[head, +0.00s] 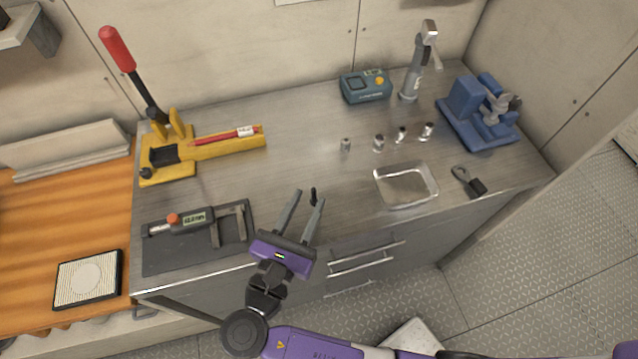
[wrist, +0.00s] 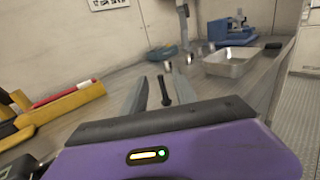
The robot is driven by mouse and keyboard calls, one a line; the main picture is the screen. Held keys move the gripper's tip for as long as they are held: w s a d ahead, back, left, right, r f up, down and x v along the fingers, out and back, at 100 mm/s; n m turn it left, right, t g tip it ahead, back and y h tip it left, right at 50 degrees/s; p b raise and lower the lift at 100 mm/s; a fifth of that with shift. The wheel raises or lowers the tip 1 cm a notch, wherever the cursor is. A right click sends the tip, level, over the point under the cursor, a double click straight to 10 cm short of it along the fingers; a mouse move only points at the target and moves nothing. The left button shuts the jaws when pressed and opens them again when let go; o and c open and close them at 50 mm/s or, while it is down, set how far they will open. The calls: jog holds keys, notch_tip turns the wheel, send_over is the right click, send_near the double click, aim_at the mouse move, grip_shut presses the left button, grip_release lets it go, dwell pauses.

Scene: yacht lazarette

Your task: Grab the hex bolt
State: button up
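The hex bolt (head: 314,196) is a small dark bolt on the steel worktop, close to the front edge. My gripper (head: 305,199) is open, with its two grey fingers reaching over the worktop towards it. In the head view the bolt shows at the tip of the right finger. In the wrist view the bolt (wrist: 164,91) shows between the two fingertips (wrist: 160,83), its shaft slanting and its head low. I cannot tell whether a finger touches it.
A metal tray (head: 405,203) lies to the right, with a dark-handled tool (head: 470,183) beyond it. Several small metal parts (head: 378,142) stand behind. A blue vise (head: 480,112) is at far right.

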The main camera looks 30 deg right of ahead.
aim_at(315, 189)
jog(key=x, duration=0.2)
jog(key=p+x, duration=0.1)
jog(key=x, duration=0.2)
jog(key=f+x, duration=0.1)
jog(key=x, duration=0.1)
jog(key=shift+w+d, duration=0.1)
jog(key=shift+d, duration=0.05)
grip_shut()
